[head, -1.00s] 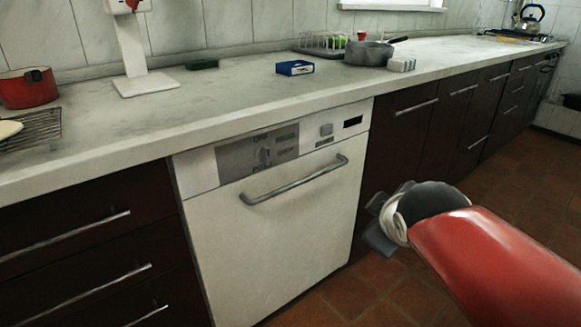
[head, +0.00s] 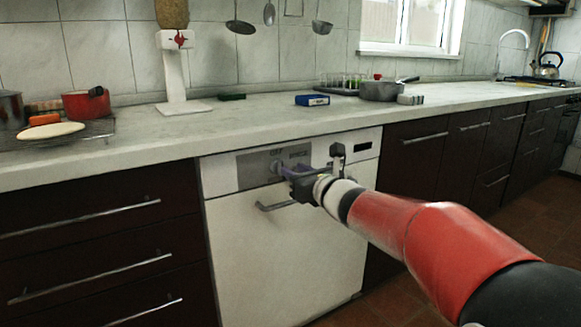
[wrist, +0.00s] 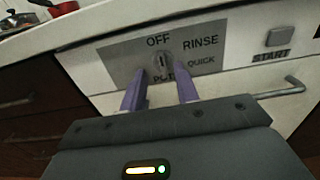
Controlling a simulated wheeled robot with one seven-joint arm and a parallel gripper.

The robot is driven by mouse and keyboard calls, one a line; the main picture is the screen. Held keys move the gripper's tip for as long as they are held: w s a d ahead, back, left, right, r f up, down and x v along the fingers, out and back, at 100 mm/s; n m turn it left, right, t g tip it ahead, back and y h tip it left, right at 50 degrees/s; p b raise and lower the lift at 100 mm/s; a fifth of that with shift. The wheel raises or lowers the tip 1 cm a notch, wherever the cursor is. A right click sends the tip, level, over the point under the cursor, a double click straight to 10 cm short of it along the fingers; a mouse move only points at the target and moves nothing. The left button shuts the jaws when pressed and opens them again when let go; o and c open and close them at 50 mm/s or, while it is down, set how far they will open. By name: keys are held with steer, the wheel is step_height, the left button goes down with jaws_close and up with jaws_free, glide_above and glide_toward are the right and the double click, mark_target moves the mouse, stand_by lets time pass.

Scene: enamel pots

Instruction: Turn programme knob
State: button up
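The programme knob (wrist: 161,62) is a small round grey knob on the dishwasher's grey panel (wrist: 112,62). A pale mark on the knob seems to point up toward OFF. My gripper (wrist: 162,77) is open, with its purple fingers spread to the left and right of the knob. I cannot tell whether they touch it. In the head view my gripper (head: 281,170) is in front of the panel and partly hides the knob.
The START button (wrist: 280,37) is right of the panel. The dishwasher handle (head: 277,206) runs below my gripper. The worktop (head: 290,122) overhangs above, with a red pot (head: 83,105), a blue box (head: 312,100) and a grey pan (head: 380,91) on it. Dark drawers (head: 80,240) stand at left.

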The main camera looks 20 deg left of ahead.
mark_target(282, 162)
steer(key=p+x, duration=0.1)
steer(key=x, duration=0.4)
steer(key=shift+w+a, duration=0.15)
jaws_close()
